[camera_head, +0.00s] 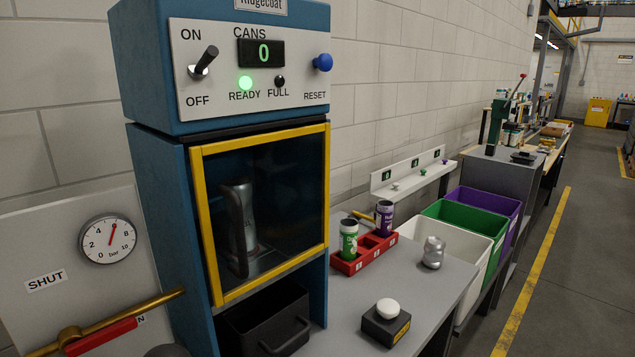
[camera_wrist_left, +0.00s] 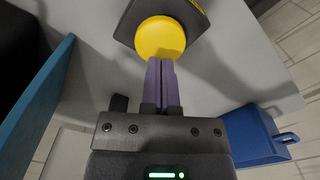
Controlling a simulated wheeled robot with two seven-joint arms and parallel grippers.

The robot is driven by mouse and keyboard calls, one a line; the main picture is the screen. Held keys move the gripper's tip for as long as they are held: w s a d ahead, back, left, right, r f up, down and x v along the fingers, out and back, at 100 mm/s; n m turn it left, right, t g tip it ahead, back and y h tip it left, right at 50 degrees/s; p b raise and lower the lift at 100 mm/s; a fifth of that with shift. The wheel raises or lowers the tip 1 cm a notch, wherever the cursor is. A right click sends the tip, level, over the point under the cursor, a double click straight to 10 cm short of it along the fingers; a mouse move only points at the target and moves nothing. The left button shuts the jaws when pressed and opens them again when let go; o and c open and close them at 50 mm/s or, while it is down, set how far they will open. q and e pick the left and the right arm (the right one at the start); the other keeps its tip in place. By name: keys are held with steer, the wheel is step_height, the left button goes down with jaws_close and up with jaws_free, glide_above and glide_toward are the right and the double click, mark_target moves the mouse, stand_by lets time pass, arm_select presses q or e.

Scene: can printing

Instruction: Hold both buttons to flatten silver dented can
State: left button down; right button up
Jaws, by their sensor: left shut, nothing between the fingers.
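A silver dented can (camera_head: 433,252) stands on the grey table in the head view, beside the white bin. A dark box with a white button (camera_head: 387,309) sits near the table's front edge. In the left wrist view a yellow button (camera_wrist_left: 160,38) sits on a dark base (camera_wrist_left: 195,14). My left gripper (camera_wrist_left: 160,64) is shut and empty, its purple fingertips at the yellow button's edge; whether they touch it I cannot tell. The yellow button and both grippers are out of the head view.
A blue machine (camera_head: 160,170) with a yellow-framed window stands at left; its READY lamp glows. A red rack (camera_head: 365,255) holds a green and a purple can. White (camera_head: 462,277), green (camera_head: 480,215) and purple (camera_head: 500,200) bins stand to the right. A blue container (camera_wrist_left: 255,135) shows in the wrist view.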

arm_select(q)
steer(key=shift+f, duration=0.15)
steer(key=shift+f+b, duration=1.6)
steer(key=shift+f, duration=0.05)
steer(key=shift+r, duration=0.2)
step_height(320, 180, up, 7)
steer(key=p, duration=0.5)
steer(key=shift+f, duration=0.1)
steer(key=s+d+p, duration=0.2)
steer(key=s+d, duration=0.5)
